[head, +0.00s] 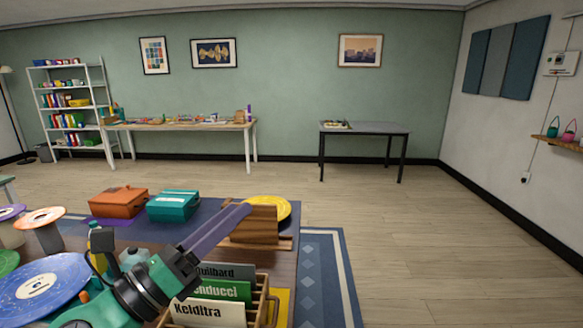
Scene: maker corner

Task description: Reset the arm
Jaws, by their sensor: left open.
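My left gripper (188,262) reaches in from the lower left over the table. It is open, in front of the wooden crate of dividers. A long purple strip (222,228) runs from beside its jaws up to the right; I cannot tell whether they touch. My right gripper is not in view.
The near table holds a wooden crate (262,302) with labelled dividers (210,312), an orange box (119,203), a teal box (173,206), a wooden stand (262,226), a yellow disc (281,207) and a blue disc (68,276). Floor (420,240) to the right is clear.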

